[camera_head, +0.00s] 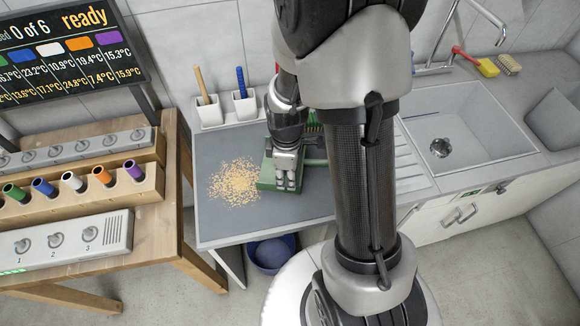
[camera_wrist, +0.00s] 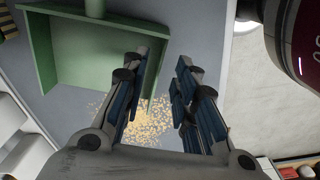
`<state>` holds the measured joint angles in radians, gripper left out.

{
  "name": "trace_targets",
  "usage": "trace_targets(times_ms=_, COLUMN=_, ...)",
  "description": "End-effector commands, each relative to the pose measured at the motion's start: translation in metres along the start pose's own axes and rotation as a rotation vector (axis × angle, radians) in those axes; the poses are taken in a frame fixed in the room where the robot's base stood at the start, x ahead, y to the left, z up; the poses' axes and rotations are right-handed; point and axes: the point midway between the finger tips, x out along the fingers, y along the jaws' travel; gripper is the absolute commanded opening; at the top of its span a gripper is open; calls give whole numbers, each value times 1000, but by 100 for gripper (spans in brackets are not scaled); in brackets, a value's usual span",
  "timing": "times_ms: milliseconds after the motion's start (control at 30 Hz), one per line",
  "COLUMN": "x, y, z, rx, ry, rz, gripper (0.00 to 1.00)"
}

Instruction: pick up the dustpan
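The green dustpan (camera_head: 266,180) lies on the grey counter beside a scatter of crumbs. In the wrist view the dustpan (camera_wrist: 75,65) fills the upper left, with its handle stub at the top edge. My gripper (camera_head: 287,180) is over the dustpan in the head view and hides part of it. In the wrist view my gripper (camera_wrist: 162,60) is open. Its left finger overlaps the pan's right side and its right finger is over bare counter. The pan's side wall shows between the fingers; I cannot tell whether either finger touches it.
Tan crumbs (camera_head: 234,183) lie left of the pan. White holders (camera_head: 207,111) with two handles stand behind. A sink (camera_head: 455,135) is to the right. A wooden bench (camera_head: 150,225) with switches and colored tubes is left. A blue bucket (camera_head: 270,254) sits below the counter.

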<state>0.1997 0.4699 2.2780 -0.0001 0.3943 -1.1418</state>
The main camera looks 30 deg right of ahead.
Motion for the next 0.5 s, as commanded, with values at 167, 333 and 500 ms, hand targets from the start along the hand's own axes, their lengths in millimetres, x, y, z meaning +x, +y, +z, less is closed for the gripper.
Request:
trace_targets(times_ms=167, x=10, y=0, z=0, rx=0, ry=0, rz=-1, gripper=27)
trace_targets(times_ms=333, x=36, y=-2, z=-2, rx=0, ry=-1, rz=-2, gripper=27)
trace_targets(times_ms=500, x=54, y=-1, z=-2, rx=1, ry=0, rz=-1, gripper=27)
